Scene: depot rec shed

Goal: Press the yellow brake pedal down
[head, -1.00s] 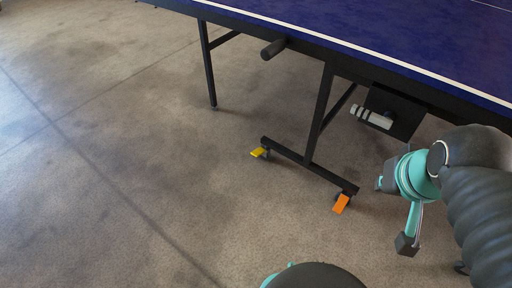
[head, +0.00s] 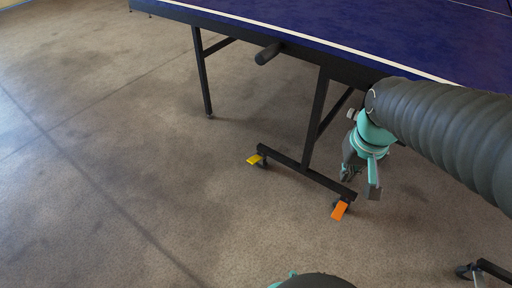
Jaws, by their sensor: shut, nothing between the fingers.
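The yellow brake pedal (head: 254,160) sticks out from the caster at the far left end of the table's black foot bar, near the floor. An orange pedal (head: 339,211) is on the caster at the near right end of the same bar. My gripper (head: 347,175) is shut and empty. It appears in the picture above the right end of the foot bar, to the right of the yellow pedal and apart from it. My arm hides part of the table's underside.
The blue table tennis table (head: 330,30) spans the top, with a black handle (head: 268,53) jutting from its edge. A black leg (head: 203,75) stands at left. Another caster (head: 466,271) is at lower right. The floor on the left is clear.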

